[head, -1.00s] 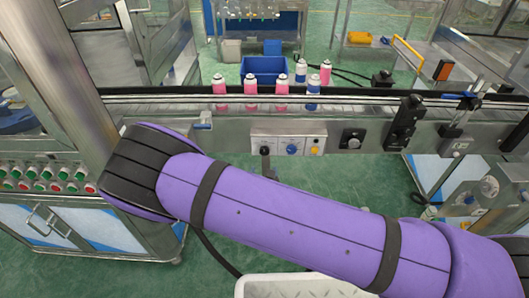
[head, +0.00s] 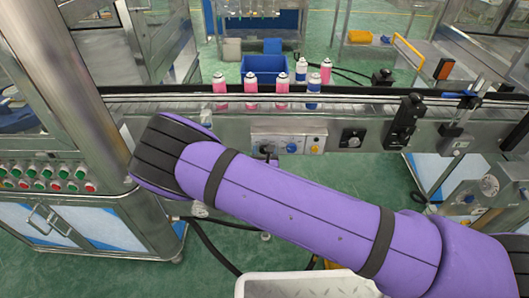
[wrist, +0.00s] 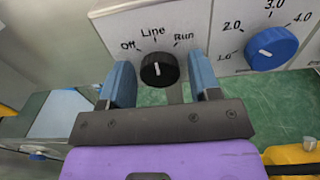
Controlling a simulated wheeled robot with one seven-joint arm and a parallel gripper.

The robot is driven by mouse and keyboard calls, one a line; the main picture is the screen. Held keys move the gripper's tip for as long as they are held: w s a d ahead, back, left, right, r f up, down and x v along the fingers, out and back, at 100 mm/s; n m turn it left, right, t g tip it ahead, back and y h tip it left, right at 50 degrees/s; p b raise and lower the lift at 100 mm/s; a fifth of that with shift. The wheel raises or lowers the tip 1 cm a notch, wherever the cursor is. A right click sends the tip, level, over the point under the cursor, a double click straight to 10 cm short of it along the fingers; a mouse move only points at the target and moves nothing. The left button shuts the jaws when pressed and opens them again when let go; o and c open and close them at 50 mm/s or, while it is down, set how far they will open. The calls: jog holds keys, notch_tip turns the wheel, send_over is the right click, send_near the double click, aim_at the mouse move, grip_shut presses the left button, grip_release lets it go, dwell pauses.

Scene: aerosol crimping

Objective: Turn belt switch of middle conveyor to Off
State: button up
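The belt switch is a black knob (wrist: 158,72) in the wrist view, on a light panel marked Off, Line and Run. Its white pointer is toward Line. My gripper (wrist: 160,62) is open, with one blue-grey finger on each side of the knob and gaps between. I cannot tell how far the fingertips reach along it.
A blue dial (wrist: 272,48) sits right of the switch. Several pink and blue cans, including a pink one (head: 251,88), stand on the belt. A white bin (head: 305,284) stands below my arm.

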jog(key=c, duration=0.7)
jog(key=shift+n, duration=5)
jog(key=o, duration=0.9)
